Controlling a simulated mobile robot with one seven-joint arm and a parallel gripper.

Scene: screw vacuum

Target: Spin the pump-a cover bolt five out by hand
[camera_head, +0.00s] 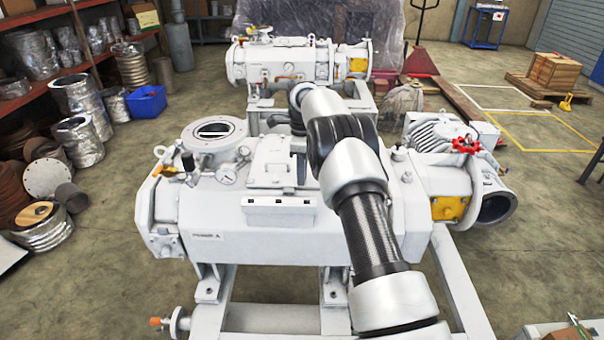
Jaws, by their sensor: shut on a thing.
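My arm reaches up from the bottom right and bends down beyond the pump's middle. My gripper (299,146) shows only as a small dark part at the cover's right edge, pointing down. It is shut on a cover bolt, but its fingertips and the bolt are too small and covered to make out.
A motor with a red valve handle (467,146) is at right. A second white pump (290,62) stands behind.

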